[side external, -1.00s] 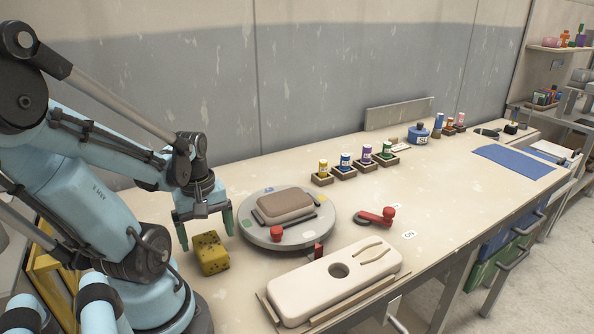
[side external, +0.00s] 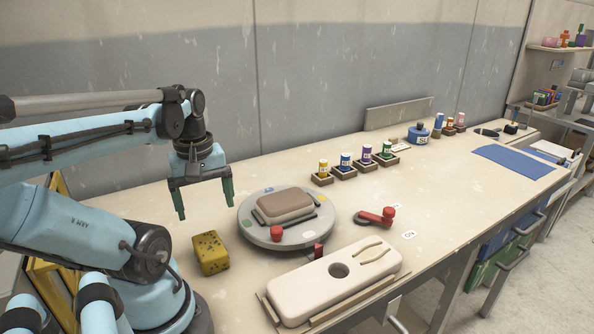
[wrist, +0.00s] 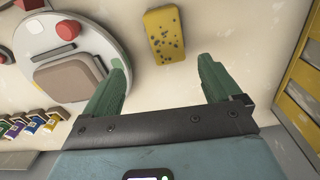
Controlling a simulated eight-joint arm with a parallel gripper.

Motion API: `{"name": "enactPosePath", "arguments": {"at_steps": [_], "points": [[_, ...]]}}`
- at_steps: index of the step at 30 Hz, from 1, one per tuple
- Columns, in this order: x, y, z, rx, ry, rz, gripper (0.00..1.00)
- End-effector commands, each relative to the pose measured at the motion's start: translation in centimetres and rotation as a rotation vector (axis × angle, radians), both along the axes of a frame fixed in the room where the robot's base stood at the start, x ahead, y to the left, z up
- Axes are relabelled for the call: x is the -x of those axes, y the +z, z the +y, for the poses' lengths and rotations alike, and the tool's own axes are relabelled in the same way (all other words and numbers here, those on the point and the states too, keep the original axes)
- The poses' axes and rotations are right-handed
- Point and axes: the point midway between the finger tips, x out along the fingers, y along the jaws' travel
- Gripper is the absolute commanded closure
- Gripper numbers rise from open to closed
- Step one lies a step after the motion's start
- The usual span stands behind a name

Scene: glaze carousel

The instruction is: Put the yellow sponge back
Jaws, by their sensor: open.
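The yellow sponge (side external: 210,253), speckled with dark spots, rests on the bench to the left of the round grey turntable. It also shows in the wrist view (wrist: 164,34), beyond my fingertips. My gripper (side external: 205,204) is open and empty, with green fingers pointing down. It hangs above the bench, higher than the sponge and behind it in the side view, and apart from it. In the wrist view my gripper (wrist: 160,72) has its two fingers spread wide with nothing between them.
The turntable (side external: 246,225) carries a brown-topped block (side external: 284,205) and a red knob (side external: 277,233). A cream holder (side external: 300,298) with a round hole lies in front. A red-handled crank (side external: 376,217) is to the right. Small glaze bottles (side external: 346,161) stand in wooden holders behind.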

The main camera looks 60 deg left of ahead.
Motion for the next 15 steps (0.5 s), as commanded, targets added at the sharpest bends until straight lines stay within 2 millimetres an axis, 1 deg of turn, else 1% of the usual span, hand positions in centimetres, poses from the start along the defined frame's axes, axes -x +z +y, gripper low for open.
{"name": "enactPosePath", "arguments": {"at_steps": [5,6,8,9,11,12,15], "points": [[-4.6,-0.4,-1.8,-0.104,-0.366,-0.095,0.09],[-6.0,-0.4,-2.6,-0.137,-0.474,-0.126,0.09],[-8.0,-0.4,-4.0,-0.185,-0.636,-0.173,0.09],[-9.2,-0.3,-5.0,-0.218,-0.742,-0.206,0.09],[-10.9,-0.1,-6.7,-0.266,-0.896,-0.256,0.09],[-11.9,0.0,-7.9,-0.296,-0.992,-0.288,0.09],[-13.7,0.4,-10.8,-0.365,-1.195,-0.362,0.09]]}}
